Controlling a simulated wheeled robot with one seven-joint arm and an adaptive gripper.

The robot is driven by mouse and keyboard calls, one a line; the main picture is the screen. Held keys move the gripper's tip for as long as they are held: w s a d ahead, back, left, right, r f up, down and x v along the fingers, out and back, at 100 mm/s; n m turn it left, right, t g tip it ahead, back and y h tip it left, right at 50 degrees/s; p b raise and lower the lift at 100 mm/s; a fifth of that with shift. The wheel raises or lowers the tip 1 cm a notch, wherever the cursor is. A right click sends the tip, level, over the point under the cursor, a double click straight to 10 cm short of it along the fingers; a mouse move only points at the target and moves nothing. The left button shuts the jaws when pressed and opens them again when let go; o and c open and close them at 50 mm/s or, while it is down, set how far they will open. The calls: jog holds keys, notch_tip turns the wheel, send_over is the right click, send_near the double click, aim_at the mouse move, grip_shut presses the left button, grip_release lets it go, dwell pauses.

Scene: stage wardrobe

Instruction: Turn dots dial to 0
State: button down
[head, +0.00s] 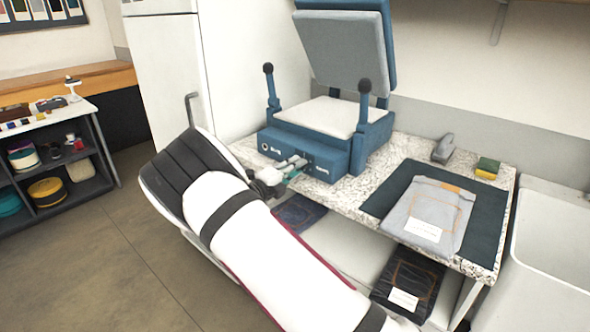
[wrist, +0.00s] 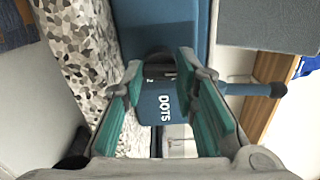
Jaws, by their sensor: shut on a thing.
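The blue heat press (head: 340,163) stands on the speckled counter with its lid raised. In the wrist view, the dark dots dial (wrist: 158,60) sits on the press's blue front, beside the white word DOTS (wrist: 167,104). My gripper (wrist: 160,75) has its green-padded fingers on either side of the dial and is shut on it. In the head view, my gripper (head: 297,169) is at the press's front face and hides the dial. The dial's pointer and most of its markings are hidden or too small to read.
Two posts with black knobs (head: 268,68) rise beside the press. To its right, a folded grey garment (head: 428,212) lies on a dark mat (head: 487,225), near a yellow-green sponge (head: 487,168) and a grey tool (head: 443,148). Folded dark garments (head: 408,275) lie on the shelf below.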

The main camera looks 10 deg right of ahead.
jog(key=shift+n, duration=0.7)
jog(key=c, duration=1.3)
grip_release()
jog(key=shift+a, duration=0.1)
